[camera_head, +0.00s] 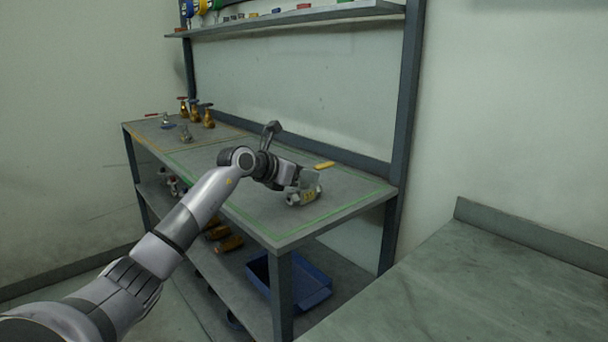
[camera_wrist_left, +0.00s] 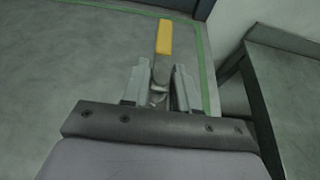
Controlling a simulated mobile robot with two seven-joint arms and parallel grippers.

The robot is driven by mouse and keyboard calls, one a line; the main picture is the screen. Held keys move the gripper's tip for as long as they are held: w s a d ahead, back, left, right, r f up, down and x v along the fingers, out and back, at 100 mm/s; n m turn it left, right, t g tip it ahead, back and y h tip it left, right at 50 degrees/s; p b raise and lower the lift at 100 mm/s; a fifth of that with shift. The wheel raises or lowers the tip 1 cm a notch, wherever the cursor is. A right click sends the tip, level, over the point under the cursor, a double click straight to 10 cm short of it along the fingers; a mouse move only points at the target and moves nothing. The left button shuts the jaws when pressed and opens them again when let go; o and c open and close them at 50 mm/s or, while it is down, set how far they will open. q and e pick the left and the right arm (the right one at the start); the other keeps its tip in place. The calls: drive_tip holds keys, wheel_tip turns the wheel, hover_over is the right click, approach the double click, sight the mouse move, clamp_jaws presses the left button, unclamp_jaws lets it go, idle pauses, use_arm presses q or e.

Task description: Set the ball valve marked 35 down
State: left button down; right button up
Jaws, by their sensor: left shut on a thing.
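My left gripper (camera_head: 304,184) reaches over the right part of the workbench top (camera_head: 250,205). It is shut on a ball valve with a metal body (camera_head: 300,198) and a yellow lever handle (camera_head: 325,165). In the left wrist view the yellow handle (camera_wrist_left: 164,37) points away from my left gripper (camera_wrist_left: 160,78), and the fingers lie on either side of the metal part below it. The valve is low over the green-outlined area; I cannot tell whether it touches the surface. The number on it is too small to read. My right gripper is out of view.
Several valves, some brass (camera_head: 195,113), stand at the far left of the bench. A shelf (camera_head: 290,18) with small parts hangs above. A blue bin (camera_head: 312,285) sits on the lower shelf. Another table (camera_head: 500,275) is at the right. The bench middle is clear.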

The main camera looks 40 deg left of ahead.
use_arm(q)
drive_tip(key=c, duration=0.9)
unclamp_jaws()
drive_tip(key=shift+o, duration=0.2)
drive_tip(key=shift+s+a+r, duration=0.15)
drive_tip(key=shift+s+r, duration=0.05)
drive_tip(key=shift+s, duration=0.3)
drive_tip(key=d+b+v, duration=0.1)
drive_tip(key=b+v, duration=0.1)
drive_tip(key=v, duration=0.9)
drive_tip(key=shift+a+b, duration=0.35)
drive_tip(key=shift+s, duration=0.1)
